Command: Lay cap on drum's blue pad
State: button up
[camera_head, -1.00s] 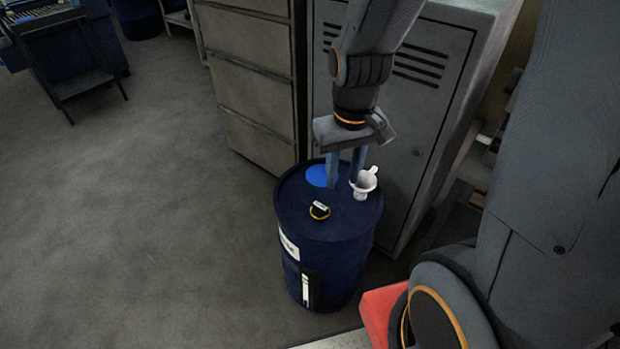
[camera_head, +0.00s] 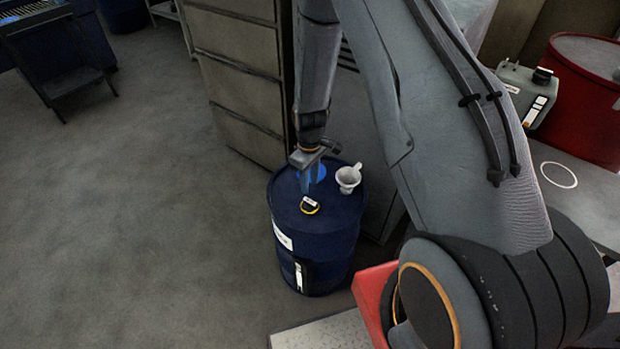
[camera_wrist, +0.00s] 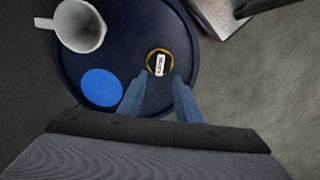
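The cap (camera_head: 310,206), black with a yellow ring and a white label on top, lies on the lid of the dark blue drum (camera_head: 288,200). It also shows in the wrist view (camera_wrist: 160,63), off to the side of the blue pad. The round blue pad (camera_wrist: 101,87) is bare in the wrist view. In the head view my gripper partly hides the pad (camera_head: 321,172). My gripper (camera_wrist: 158,80) is open and empty, its two blue fingers apart. The cap appears just beyond the gap between the fingertips; contact cannot be seen.
A white funnel-like cup (camera_head: 348,178) stands on the drum lid near its right edge, close to the pad. Drawers (camera_head: 235,75) and a locker stand behind the drum. A red drum (camera_head: 585,100) is at far right. The floor left of the drum is clear.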

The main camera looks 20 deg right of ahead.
aim_at(310, 201)
jog(key=shift+f+b, duration=2.6)
jog(key=shift+f, duration=1.95)
jog(key=shift+c, duration=0.2)
grip_shut()
